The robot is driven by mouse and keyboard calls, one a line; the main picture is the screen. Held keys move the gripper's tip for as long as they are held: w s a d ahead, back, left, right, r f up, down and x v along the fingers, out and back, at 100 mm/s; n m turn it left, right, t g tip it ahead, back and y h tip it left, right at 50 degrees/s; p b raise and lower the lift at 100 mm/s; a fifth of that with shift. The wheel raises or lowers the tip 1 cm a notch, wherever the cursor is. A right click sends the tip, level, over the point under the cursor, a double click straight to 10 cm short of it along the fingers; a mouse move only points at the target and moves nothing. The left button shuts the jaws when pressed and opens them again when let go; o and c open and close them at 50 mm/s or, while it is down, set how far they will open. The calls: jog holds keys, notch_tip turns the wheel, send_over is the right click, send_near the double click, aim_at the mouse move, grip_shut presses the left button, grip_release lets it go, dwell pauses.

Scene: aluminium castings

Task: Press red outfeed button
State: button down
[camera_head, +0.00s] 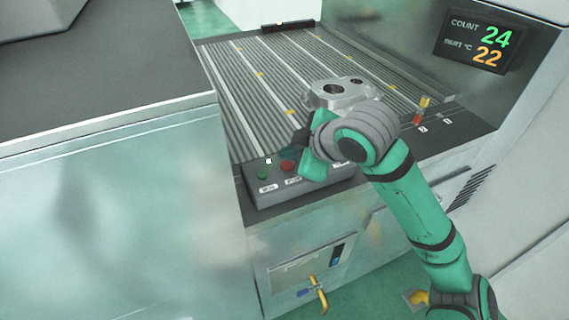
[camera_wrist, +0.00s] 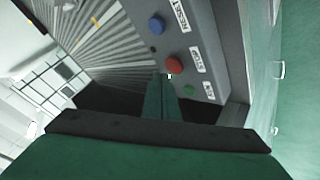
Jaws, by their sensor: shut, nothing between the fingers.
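The red button (camera_head: 287,166) is on a dark grey button box (camera_head: 262,196) at the front edge of the roller conveyor. A green button (camera_head: 263,174) is to its left. The wrist view shows the red button (camera_wrist: 174,65) labelled STOP, between the blue button (camera_wrist: 156,26) labelled RESET and the green button (camera_wrist: 189,90). My gripper (camera_head: 303,168) is over the box and hides its right part in the head view. In the wrist view my gripper (camera_wrist: 163,80) is shut and empty, its tips just beside the red button. Contact cannot be told.
An aluminium casting (camera_head: 343,93) lies on the roller conveyor (camera_head: 265,75) behind my gripper. A small red and yellow post (camera_head: 420,110) stands to the right. A display (camera_head: 482,40) reads COUNT 24 and 22 °C. A dark-topped metal cabinet (camera_head: 100,75) stands at the left.

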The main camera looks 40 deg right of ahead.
jog(key=shift+s+d, duration=0.25)
jog(key=shift+a, duration=0.15)
jog(key=shift+w+a+f, duration=0.15)
jog(key=shift+f, duration=0.25)
jog(key=shift+w+f, duration=0.2)
dwell(0.5)
